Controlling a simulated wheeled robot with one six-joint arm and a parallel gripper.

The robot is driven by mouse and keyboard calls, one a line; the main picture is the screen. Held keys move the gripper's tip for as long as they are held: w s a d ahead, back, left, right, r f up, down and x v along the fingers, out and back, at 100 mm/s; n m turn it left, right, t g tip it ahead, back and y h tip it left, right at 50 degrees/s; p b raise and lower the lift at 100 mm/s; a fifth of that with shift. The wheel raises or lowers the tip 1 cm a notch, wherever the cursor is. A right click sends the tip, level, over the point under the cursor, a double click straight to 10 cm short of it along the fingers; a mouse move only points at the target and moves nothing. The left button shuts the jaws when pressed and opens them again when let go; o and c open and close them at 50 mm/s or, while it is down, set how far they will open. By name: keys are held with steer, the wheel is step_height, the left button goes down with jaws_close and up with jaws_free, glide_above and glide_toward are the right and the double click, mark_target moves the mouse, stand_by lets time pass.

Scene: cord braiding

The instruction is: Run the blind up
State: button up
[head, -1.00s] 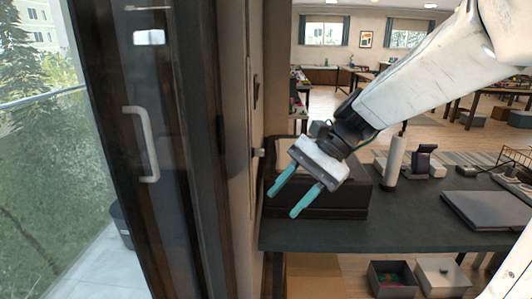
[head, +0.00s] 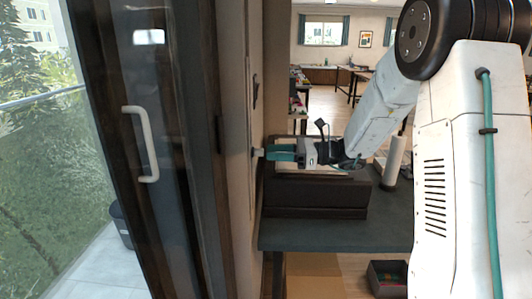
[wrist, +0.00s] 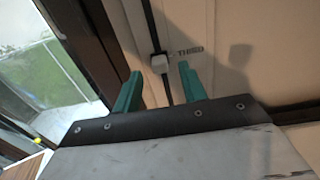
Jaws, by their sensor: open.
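A small light-grey knob (wrist: 159,63) sits on a dark vertical track (wrist: 154,28) on the beige wall; it also shows in the head view (head: 258,153). My gripper (wrist: 160,82) is open, its two teal fingers pointing at the wall. In the wrist view the knob appears in the gap between the fingertips, nearer the right one. In the head view my gripper (head: 272,153) is level with the knob, fingertips at or just short of it. I cannot tell whether they touch it. No blind fabric is clearly visible.
A dark-framed glass door with a pale handle (head: 146,143) stands left of the wall. Below my gripper, a dark box (head: 315,198) sits on a dark table (head: 330,235). A white cylinder (head: 394,160) stands right of the box.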

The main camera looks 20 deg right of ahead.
steer(key=shift+x, duration=1.6)
jaws_close()
step_height(320, 180, up, 23)
steer(key=shift+f, duration=0.2)
steer(key=shift+r, duration=0.1)
steer(key=shift+c, duration=0.3)
jaws_free()
steer(key=shift+o, duration=0.3)
